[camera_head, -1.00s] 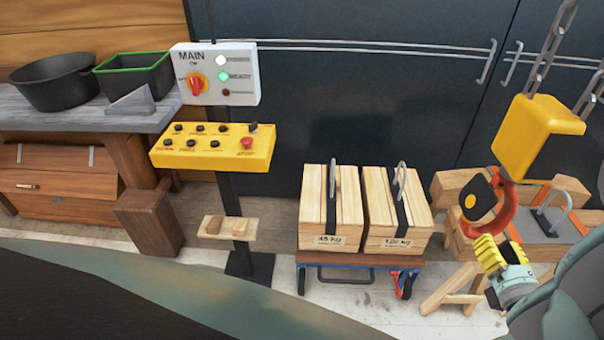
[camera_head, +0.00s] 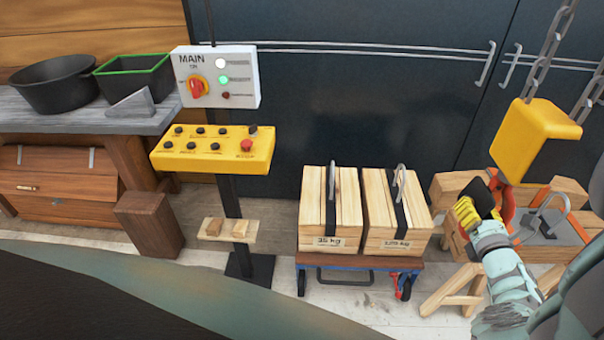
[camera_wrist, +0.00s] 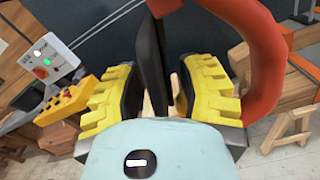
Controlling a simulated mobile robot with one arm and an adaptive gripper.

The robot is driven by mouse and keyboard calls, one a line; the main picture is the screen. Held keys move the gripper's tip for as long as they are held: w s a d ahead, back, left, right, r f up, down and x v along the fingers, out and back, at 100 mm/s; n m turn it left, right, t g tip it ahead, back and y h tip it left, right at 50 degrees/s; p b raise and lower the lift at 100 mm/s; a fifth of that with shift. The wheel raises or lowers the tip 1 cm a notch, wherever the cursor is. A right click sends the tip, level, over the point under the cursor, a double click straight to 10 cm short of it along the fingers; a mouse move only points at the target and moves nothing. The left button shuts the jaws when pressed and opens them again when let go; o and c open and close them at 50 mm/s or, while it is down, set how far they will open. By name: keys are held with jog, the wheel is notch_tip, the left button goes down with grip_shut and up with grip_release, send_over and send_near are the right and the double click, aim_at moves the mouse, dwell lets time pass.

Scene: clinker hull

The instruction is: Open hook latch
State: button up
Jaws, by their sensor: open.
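The red-orange hook (camera_wrist: 262,55) hangs under the yellow hoist block (camera_head: 533,140) at the right of the head view. Its black latch (camera_wrist: 150,65) stands between my two yellow-padded fingers in the wrist view, with a gap to the right finger. My gripper (camera_wrist: 153,92) is open around the latch. In the head view my gripper (camera_head: 468,214) is at the hook's left side and hides part of the hook and latch. I cannot tell whether the left finger touches the latch.
Two wooden weight crates (camera_head: 330,210) with metal handles stand on a blue-framed cart (camera_head: 345,262) left of the hook. A yellow control panel (camera_head: 212,148) and a white MAIN box (camera_head: 216,76) stand further left. A wooden trestle (camera_head: 450,290) is below the hook. Chains (camera_head: 548,50) rise above the block.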

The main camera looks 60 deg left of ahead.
jog(key=shift+a, duration=0.15)
grip_shut()
dwell(0.5)
